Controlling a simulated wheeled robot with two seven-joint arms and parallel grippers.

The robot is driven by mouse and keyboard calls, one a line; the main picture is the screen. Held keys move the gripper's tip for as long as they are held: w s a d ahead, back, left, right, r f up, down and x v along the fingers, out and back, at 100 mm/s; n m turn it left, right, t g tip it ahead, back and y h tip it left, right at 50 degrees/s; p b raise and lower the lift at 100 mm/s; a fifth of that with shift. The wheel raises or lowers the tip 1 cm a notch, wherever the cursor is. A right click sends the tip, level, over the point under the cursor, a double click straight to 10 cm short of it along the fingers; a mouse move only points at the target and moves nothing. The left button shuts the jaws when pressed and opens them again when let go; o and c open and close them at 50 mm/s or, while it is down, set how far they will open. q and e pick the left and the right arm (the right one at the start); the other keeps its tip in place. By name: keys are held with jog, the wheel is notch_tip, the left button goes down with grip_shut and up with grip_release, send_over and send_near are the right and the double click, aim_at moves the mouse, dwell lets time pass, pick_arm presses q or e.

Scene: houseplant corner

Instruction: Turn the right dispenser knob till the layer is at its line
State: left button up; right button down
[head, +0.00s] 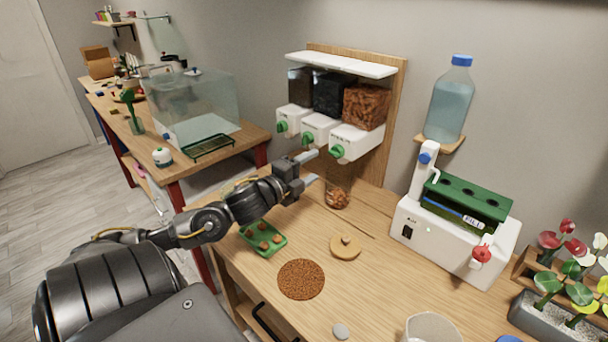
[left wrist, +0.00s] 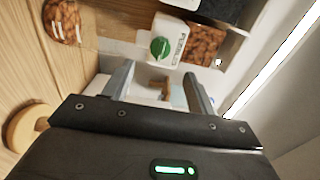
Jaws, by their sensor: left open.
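The right dispenser (head: 356,140) is a white box under a clear hopper of brown chunks, with a green knob (head: 337,151) on its front. The knob also shows in the left wrist view (left wrist: 160,49), just beyond the fingertips. A clear glass jar (head: 338,196) stands below the dispenser with brown chunks in it; its line cannot be made out. My left gripper (head: 311,167) is open and empty, in front of the dispenser and apart from the knob. In the left wrist view its two fingers (left wrist: 159,76) are spread. My right gripper is out of view.
Two more dispensers with green knobs (head: 282,126) (head: 307,137) stand to the left. On the table are a green tray (head: 280,247), a brown round mat (head: 301,279), a wooden lid (head: 345,248) and a white machine (head: 450,240). The table's middle has free room.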

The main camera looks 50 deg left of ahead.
pick_arm(q)
jog(key=shift+s, duration=1)
